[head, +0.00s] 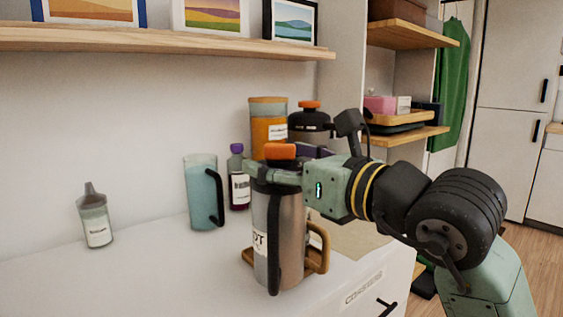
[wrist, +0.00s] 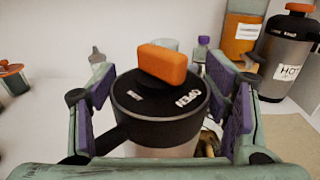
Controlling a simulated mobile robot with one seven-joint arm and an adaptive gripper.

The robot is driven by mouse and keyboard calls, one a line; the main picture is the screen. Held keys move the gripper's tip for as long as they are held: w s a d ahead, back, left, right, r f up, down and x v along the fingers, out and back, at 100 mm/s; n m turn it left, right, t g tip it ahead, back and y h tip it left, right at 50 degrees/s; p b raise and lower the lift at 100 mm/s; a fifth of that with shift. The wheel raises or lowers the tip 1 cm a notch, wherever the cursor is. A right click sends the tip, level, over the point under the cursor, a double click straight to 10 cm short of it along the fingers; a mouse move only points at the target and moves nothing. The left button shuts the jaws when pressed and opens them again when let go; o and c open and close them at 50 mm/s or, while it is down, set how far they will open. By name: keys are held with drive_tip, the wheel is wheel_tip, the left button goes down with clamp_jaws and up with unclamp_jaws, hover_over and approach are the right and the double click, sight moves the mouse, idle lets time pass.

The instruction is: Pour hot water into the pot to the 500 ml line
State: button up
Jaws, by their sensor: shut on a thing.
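A steel jug (head: 287,230) with a black lid and a black front handle stands in the head view at the counter's middle; its label is only partly readable. My gripper (head: 277,175) is shut on this jug near its top. In the wrist view the purple pads of my gripper (wrist: 163,100) flank the jug's black lid (wrist: 160,108), which has an orange knob and the word OPEN. A wooden handle (head: 321,248) shows behind the steel jug; what it belongs to is mostly hidden. I cannot tell which vessel has the 500 ml line.
A teal jug (head: 201,190), a purple-capped bottle (head: 239,185) and a grey-topped bottle (head: 96,222) stand behind and left. An orange canister (head: 265,122) and a black-lidded jug labelled HOT (wrist: 288,58) stand behind. A shelf (head: 170,40) hangs above; the front left counter is clear.

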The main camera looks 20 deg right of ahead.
drive_tip(key=shift+w+d+r+p, duration=0.1)
drive_tip(key=shift+d+r+p, duration=0.05)
drive_tip(key=shift+r+p, duration=0.4)
drive_tip(key=w+m+g+p, duration=0.1)
drive_tip(key=p, duration=0.2)
drive_tip(key=shift+d+h+p, duration=0.2)
drive_tip(key=shift+h+p, duration=0.1)
drive_tip(key=shift+p, duration=0.05)
drive_tip(key=shift+f+b, duration=0.35)
drive_tip(key=shift+b, duration=0.05)
drive_tip(key=shift+d+r+m+g+p, duration=0.15)
drive_tip(key=shift+r+m+g+p, duration=0.1)
drive_tip(key=shift+m+g+p, duration=0.3)
drive_tip(key=shift+w+f+g, duration=0.15)
drive_tip(key=shift+f+g, duration=0.05)
drive_tip(key=shift+g, duration=0.15)
drive_tip(key=shift+w+d+m, duration=0.1)
drive_tip(key=shift+w+m, duration=0.05)
drive_tip(key=shift+m, duration=0.2)
drive_tip(key=shift+f, duration=0.15)
drive_tip(key=shift+w+d+f+m+g+p, duration=0.15)
drive_tip(key=shift+w+m+g+p, duration=0.2)
drive_tip(key=shift+g, duration=0.35)
drive_tip(key=shift+w+d+f+m+g, duration=0.1)
drive_tip(key=shift+w+f+m+g, duration=0.25)
drive_tip(key=shift+f+g, duration=0.15)
drive_tip(key=shift+w+d+f+m+g, duration=0.1)
drive_tip(key=shift+w+f+m+g, duration=0.2)
drive_tip(key=shift+f+g, duration=0.15)
